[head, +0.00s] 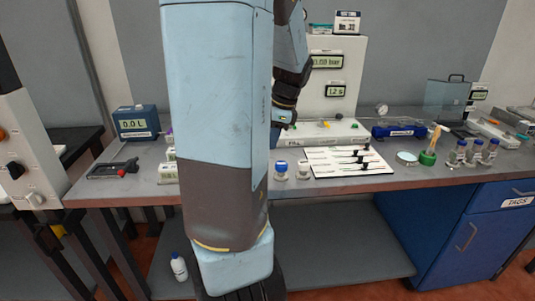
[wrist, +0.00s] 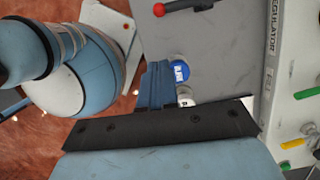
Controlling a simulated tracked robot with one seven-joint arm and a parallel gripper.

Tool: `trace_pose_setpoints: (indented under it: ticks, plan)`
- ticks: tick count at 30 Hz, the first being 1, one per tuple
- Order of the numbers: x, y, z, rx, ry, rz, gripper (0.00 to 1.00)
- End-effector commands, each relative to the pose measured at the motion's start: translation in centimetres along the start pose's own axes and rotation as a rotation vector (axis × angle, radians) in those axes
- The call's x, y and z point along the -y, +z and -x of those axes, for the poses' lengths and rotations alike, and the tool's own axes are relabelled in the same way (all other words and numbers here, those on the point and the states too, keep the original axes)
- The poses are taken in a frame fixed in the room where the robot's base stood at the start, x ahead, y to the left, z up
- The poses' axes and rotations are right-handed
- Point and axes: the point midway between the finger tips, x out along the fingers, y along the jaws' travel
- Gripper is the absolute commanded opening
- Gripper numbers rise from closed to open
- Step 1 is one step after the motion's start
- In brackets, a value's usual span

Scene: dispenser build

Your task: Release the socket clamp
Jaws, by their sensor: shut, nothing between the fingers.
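A black clamp-like fixture with a red-tipped lever (head: 113,168) lies on the left part of the bench in the head view. A black lever with a red knob (wrist: 185,6) shows at the top edge of the wrist view; I cannot tell whether it is the same part. My gripper (wrist: 158,84) is shut, with its blue fingers together and nothing between them. In the head view my gripper (head: 279,128) is partly hidden by my arm, near the white dispenser panel. A blue-capped vial (wrist: 180,71) shows just beside the fingertips, partly covered.
The white panel (head: 345,75) with pressure and time displays stands at the back. A blue litre meter (head: 136,123) is at left. A white tool board (head: 320,168), a green-based item (head: 428,158) and several bottles (head: 475,153) occupy the bench to the right.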

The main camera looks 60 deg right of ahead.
Motion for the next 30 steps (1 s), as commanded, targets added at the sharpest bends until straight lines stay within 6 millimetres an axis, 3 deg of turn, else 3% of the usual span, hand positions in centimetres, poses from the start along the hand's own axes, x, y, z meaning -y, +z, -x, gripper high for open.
trace_pose_setpoints:
  ticks: [3,9,30]
  plan:
    - [0.0,0.0,1.8,0.0,-0.003,0.001,0.0]
    - [-0.1,0.0,3.3,0.0,-0.001,0.0,0.0]
    - [-0.1,0.0,3.5,0.0,-0.001,0.002,0.0]
